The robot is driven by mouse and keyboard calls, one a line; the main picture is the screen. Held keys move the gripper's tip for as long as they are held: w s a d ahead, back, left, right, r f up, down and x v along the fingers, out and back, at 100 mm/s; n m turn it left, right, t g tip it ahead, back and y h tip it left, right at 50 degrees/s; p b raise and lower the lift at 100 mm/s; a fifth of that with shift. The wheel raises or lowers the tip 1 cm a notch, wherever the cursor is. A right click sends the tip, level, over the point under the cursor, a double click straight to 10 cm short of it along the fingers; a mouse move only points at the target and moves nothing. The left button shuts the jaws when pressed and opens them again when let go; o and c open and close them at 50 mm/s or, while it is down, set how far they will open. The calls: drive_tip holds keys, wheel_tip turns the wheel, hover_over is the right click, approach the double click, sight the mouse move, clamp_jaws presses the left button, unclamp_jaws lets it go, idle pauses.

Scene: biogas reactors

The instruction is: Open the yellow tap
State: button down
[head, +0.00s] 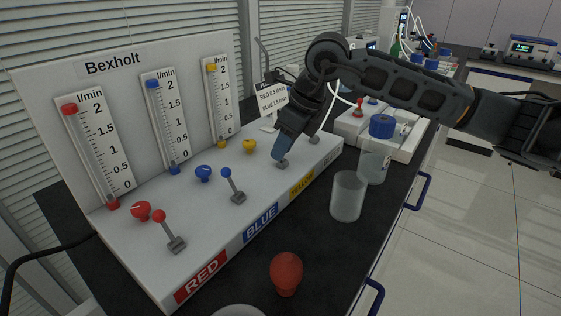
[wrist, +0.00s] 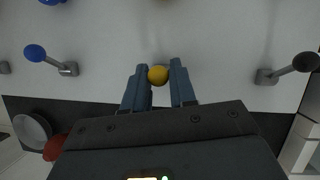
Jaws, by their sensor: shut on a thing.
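The yellow tap is a small lever with a yellow ball (wrist: 158,75) at its end, seen in the wrist view. My gripper (wrist: 157,70) has its two blue-grey fingers on either side of this ball and is shut on it. In the head view my gripper (head: 281,151) reaches down over the white panel's YELLOW section and hides the ball and lever; only the grey tap base (head: 282,163) shows below the fingers. The yellow label (head: 302,184) is on the panel's front edge.
The blue tap (head: 233,186) and red tap (head: 168,232) stand to the left, with a yellow knob (head: 249,146) behind. A black-knobbed tap (wrist: 305,62) is to the right. A clear beaker (head: 347,196), blue-capped bottle (head: 378,150) and red bulb (head: 286,273) stand in front.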

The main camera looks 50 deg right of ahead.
drive_tip(key=shift+s+f+t+b, duration=0.35)
drive_tip(key=shift+t+b, duration=0.55)
drive_tip(key=shift+b, duration=1.85)
drive_tip(key=shift+s+f+t+b, duration=0.3)
drive_tip(key=shift+t+b, duration=0.6)
drive_tip(key=shift+b, duration=1.8)
drive_tip(key=shift+s+f+t+b, duration=0.15)
drive_tip(key=shift+s+t+b, duration=0.55)
drive_tip(key=shift+b, duration=2.05)
drive_tip(key=t+b, duration=0.1)
drive_tip(key=b, duration=0.3)
drive_tip(key=shift+t, duration=0.4)
drive_tip(key=shift+s+r+t+b, duration=0.1)
drive_tip(key=shift+r+t+b, duration=0.15)
drive_tip(key=shift+b, duration=0.5)
drive_tip(key=c, duration=1.1)
unclamp_jaws()
drive_tip(key=shift+o, duration=0.2)
drive_tip(key=p+v, duration=0.1)
drive_tip(key=v, duration=0.7)
drive_tip(key=shift+d+f, duration=0.15)
drive_tip(key=shift+d, duration=0.05)
